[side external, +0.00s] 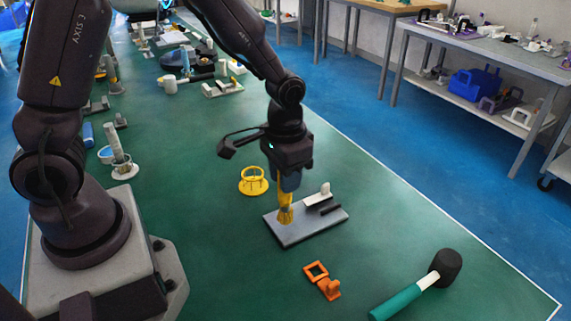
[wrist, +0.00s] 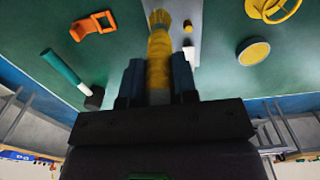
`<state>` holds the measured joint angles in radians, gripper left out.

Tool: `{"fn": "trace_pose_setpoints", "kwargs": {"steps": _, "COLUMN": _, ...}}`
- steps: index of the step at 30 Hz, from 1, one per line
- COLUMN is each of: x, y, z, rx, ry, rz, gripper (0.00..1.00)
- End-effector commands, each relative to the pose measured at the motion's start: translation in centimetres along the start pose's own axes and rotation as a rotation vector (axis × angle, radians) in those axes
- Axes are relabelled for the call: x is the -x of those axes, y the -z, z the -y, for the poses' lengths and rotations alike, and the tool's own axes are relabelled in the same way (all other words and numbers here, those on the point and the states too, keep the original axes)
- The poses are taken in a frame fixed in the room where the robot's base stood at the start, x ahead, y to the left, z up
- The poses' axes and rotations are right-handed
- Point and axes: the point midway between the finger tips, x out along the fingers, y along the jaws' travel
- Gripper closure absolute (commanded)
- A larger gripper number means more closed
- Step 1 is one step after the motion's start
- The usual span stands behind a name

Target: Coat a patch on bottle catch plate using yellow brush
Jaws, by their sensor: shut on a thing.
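My gripper (side external: 289,182) points straight down over the bottle catch plate and is shut on the yellow brush (side external: 285,207). The brush also shows in the wrist view (wrist: 159,62), upright between the two blue-grey fingers, with its bristles pointing away from the gripper. The bottle catch plate (side external: 300,229) is a flat grey slab on the green table, with a white raised piece and a black bar at its right part. The bristle end is at the plate's left part. I cannot tell whether it touches the surface. In the wrist view the plate (wrist: 183,52) is partly hidden behind the brush.
A yellow round frame (side external: 253,182) stands left of the plate. An orange bracket (side external: 322,281) and a teal-handled mallet (side external: 416,288) lie in front. A yellow disc (wrist: 254,52) shows in the wrist view. Table right of the plate is clear.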

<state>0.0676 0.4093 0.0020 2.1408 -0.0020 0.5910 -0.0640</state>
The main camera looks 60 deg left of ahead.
Motion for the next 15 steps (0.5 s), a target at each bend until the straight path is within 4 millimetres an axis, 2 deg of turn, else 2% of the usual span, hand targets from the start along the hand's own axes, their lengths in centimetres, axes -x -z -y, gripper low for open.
{"fn": "trace_pose_setpoints", "kwargs": {"steps": 13, "x": -4.4, "y": -0.1, "z": 0.0, "rx": 0.0, "ry": 0.0, "rz": 0.004, "gripper": 1.0}}
{"fn": "trace_pose_setpoints", "kwargs": {"steps": 15, "x": -4.3, "y": 0.8, "z": 0.0, "rx": 0.0, "ry": 0.0, "rz": -0.002, "gripper": 1.0}}
